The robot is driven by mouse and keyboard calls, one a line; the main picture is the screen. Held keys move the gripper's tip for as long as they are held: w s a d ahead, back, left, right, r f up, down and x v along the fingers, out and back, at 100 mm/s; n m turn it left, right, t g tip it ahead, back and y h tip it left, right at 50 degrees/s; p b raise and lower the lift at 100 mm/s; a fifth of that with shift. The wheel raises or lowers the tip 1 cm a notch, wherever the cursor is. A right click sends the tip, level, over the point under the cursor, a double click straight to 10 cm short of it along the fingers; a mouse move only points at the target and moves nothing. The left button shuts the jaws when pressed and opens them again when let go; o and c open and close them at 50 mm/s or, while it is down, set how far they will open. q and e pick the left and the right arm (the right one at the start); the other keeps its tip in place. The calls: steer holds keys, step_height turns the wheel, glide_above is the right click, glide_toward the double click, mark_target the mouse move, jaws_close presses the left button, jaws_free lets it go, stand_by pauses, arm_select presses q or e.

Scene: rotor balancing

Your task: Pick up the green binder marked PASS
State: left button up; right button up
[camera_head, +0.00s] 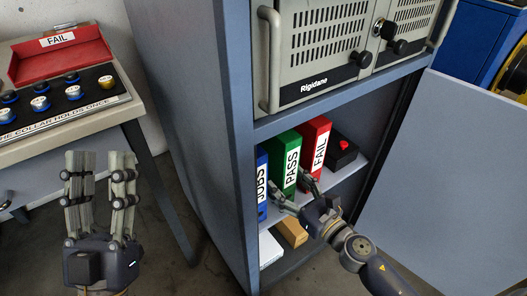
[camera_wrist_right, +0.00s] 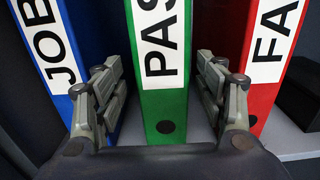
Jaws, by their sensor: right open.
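The green binder marked PASS (camera_head: 285,158) stands upright on a cabinet shelf, between the blue JOBS binder (camera_head: 262,181) and the red FAIL binder (camera_head: 314,146). My right gripper (camera_head: 295,190) is at the front of the green binder. In the right wrist view the green binder's spine (camera_wrist_right: 163,115) lies between the two open fingers, one at each side near the gaps to its neighbours. I cannot tell whether the fingers touch it. My left gripper (camera_head: 100,165) is raised at the left, away from the cabinet, with its fingers apart and empty.
A black box with a red button (camera_head: 341,153) stands right of the red binder. A brown block (camera_head: 291,231) lies on the lower shelf. An open cabinet door (camera_head: 445,185) is at the right. A bench with a red FAIL tray (camera_head: 58,59) is at the left.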

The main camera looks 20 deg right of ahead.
mark_target(272, 166)
steer(key=shift+x, duration=1.4)
steer(key=shift+p+x, duration=0.3)
steer(key=shift+x, duration=2.2)
arm_select(q)
steer(key=w+f+g, duration=0.1)
steer(key=w+f+g+y, duration=0.1)
steer(key=f, duration=0.1)
steer(key=shift+w+d, duration=0.15)
steer(key=shift+w, duration=0.15)
arm_select(e)
steer(key=shift+d, duration=0.15)
steer(key=shift+c, duration=0.6)
steer(key=c, duration=1.3)
steer(key=shift+r, duration=0.1)
jaws_close()
arm_select(q)
steer(key=shift+w, duration=0.1)
